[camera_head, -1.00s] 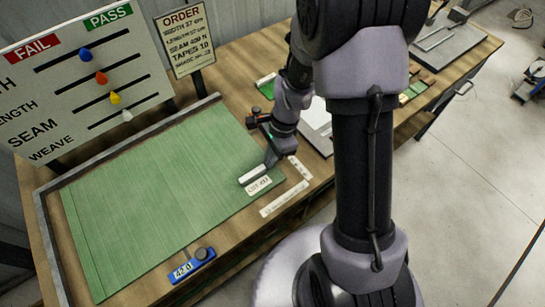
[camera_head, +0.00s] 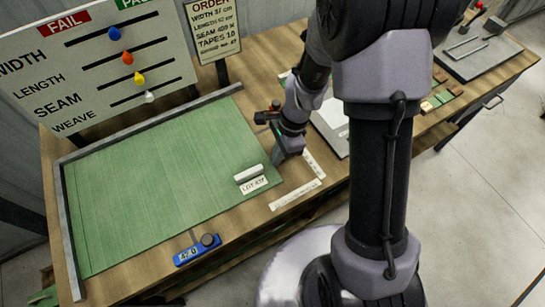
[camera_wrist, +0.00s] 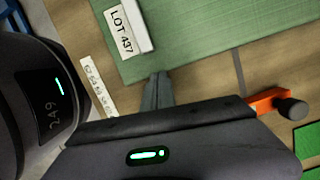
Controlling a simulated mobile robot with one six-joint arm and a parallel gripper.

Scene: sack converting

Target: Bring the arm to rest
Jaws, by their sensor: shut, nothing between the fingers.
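My gripper (camera_head: 283,156) is shut and empty. It hangs over the wooden bench (camera_head: 130,290), beside the right edge of the green woven sheet (camera_head: 160,180). In the wrist view my closed fingers (camera_wrist: 158,92) point toward the edge of the green sheet (camera_wrist: 200,40). A white bar (camera_head: 249,173) with a tag reading LOT 437 (camera_head: 254,185) lies on the sheet's right part, apart from my fingers. It also shows at the top of the wrist view (camera_wrist: 128,28). My arm reaches down over the bench.
The FAIL/PASS board (camera_head: 90,70) with coloured sliders stands at the back left, beside the order sign (camera_head: 214,28). A blue gauge (camera_head: 196,250) and a pale ruler strip (camera_head: 295,195) lie at the bench front. A grey plate (camera_head: 330,125) lies right of my gripper. The floor (camera_head: 490,180) at right is clear.

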